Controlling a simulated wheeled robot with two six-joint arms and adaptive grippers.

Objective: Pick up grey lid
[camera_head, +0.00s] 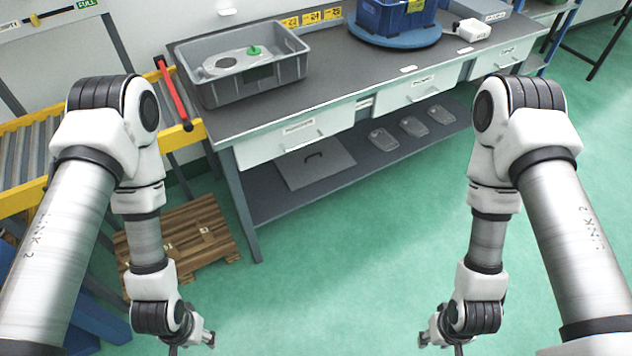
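A flat grey lid (325,172) with a dark handle lies on the lower shelf under the workbench, below the left drawer. My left gripper (192,346) hangs low at the bottom edge of the view, left of centre, far from the lid. My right gripper (440,346) hangs low at the bottom edge, right of centre, also away from the lid. Both grippers are partly cut off or hidden by my wrists, and I cannot see whether their fingers are open or shut. Nothing shows in either one.
A grey crate (285,82) with metal castings and a green knob stands on the bench (345,73). A blue crate (376,20) sits on a blue round base. Several clear covers (413,127) lie right of the lid. A pallet (190,245) is left. Green floor ahead is clear.

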